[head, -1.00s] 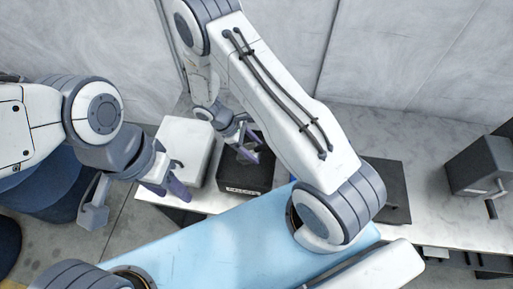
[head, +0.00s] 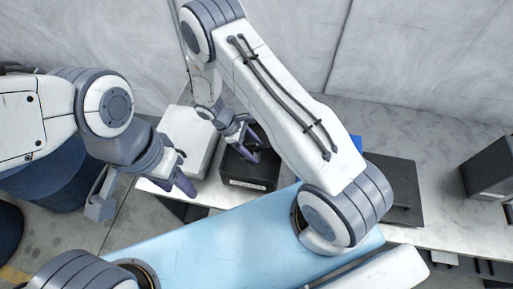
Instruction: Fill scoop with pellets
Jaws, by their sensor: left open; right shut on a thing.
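A black open-topped bin (head: 250,183) with a pale label on its front stands on the bench. The label and the pellets inside cannot be made out. My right gripper (head: 250,143) reaches down at the bin's opening. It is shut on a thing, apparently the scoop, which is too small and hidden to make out. My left gripper (head: 180,182) is open and empty, with purple fingers, in front of the white box and to the left of the bin.
A white box (head: 190,138) stands left of the bin. A dark flat plate (head: 400,185) lies on the grey-white bench (head: 440,150) at right, near a dark grey box (head: 490,170). Blue barrels (head: 60,190) stand on the floor at left.

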